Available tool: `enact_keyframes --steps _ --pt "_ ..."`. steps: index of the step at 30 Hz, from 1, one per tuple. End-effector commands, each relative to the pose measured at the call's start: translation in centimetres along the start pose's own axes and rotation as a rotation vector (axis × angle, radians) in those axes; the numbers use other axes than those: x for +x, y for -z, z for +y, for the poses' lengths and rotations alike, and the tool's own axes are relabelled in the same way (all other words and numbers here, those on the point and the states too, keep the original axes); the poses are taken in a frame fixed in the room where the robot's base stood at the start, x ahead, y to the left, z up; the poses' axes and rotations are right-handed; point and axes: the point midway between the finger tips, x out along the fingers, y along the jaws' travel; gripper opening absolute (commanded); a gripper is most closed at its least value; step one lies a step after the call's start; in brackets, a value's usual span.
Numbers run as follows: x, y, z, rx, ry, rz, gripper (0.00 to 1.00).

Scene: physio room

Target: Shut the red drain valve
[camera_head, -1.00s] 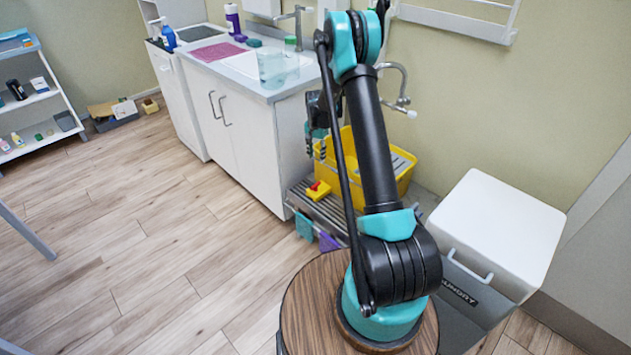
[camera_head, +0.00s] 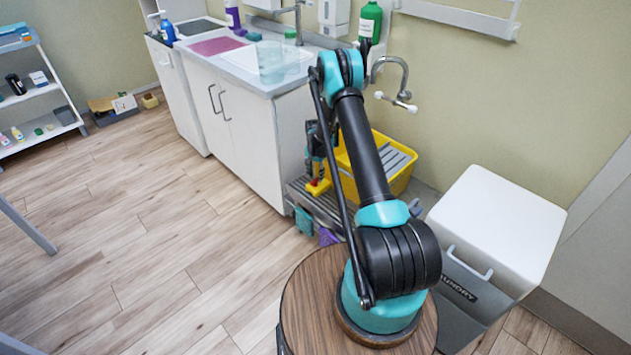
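The red drain valve (camera_head: 315,181) shows as a small patch of red on a yellow fitting (camera_head: 318,189). It is low at the front left of the yellow bucket (camera_head: 400,168), above the slatted grey rack. My gripper (camera_head: 316,172) points down right at the valve, with its fingers over it. The fingers cover most of the red part, so I cannot tell whether they touch it, which way the handle is turned, or whether they are open or shut.
The white sink cabinet (camera_head: 265,150) stands close to the left of my gripper. A wall tap (camera_head: 390,80) hangs above the bucket. A white-lidded laundry bin (camera_head: 497,225) stands at the right. The wooden floor (camera_head: 150,240) at the left is clear.

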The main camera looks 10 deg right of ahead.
Motion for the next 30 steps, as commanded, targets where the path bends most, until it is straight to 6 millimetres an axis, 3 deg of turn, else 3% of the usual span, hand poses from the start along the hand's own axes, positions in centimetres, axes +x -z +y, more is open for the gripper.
enact_keyframes --steps 7,19,28,30 --pt "2.9 0.0 0.0 0.000 0.000 0.000 0.38" --pt "3.5 0.0 0.0 0.000 0.000 0.000 0.38" --pt "3.4 0.0 0.0 0.000 0.000 0.000 0.01" --pt "3.4 0.0 0.0 0.000 0.000 0.000 0.00"
